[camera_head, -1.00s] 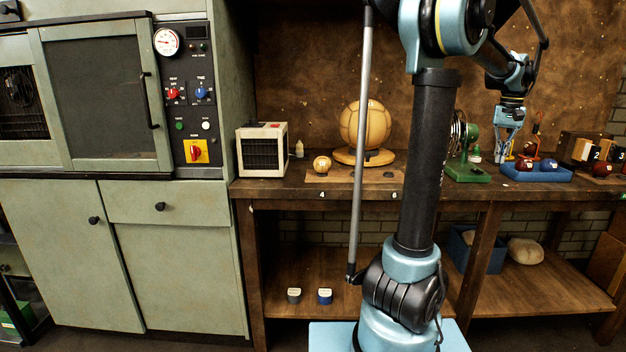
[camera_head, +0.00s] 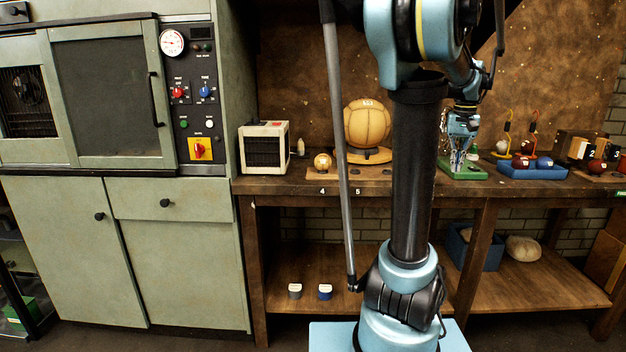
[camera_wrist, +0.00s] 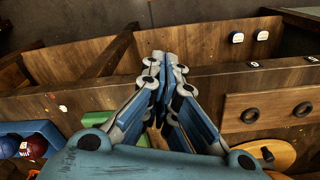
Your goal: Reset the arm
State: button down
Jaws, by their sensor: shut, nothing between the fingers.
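My gripper (camera_head: 458,158) hangs over the workbench in the head view, in front of the green stand and just right of my dark column. In the wrist view my gripper (camera_wrist: 165,65) has its blue fingers together with nothing between them. It points down toward the bench's front edge. My arm is bent, and my upper links hide part of the back wall.
The workbench (camera_head: 290,188) carries a big tan ball (camera_head: 367,125), a small ball (camera_head: 322,161), a green stand (camera_head: 466,172) and a blue tray (camera_head: 533,172) with balls. A green oven cabinet (camera_head: 175,260) stands left. Two small weights lie on the lower shelf.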

jog(key=s+a+f+n+t, duration=0.1)
jog(key=s+a+f+n, duration=0.1)
jog(key=s+a+f, duration=0.7)
jog(key=s+a+f+n, duration=0.2)
jog(key=s+a+f, duration=0.7)
jog(key=a, duration=0.7)
notch_tip(320, 180, down, 3)
jog(key=shift+s+r+n+t, duration=0.1)
jog(key=shift+s+n+t, duration=0.15)
jog(key=shift+n+t, duration=0.15)
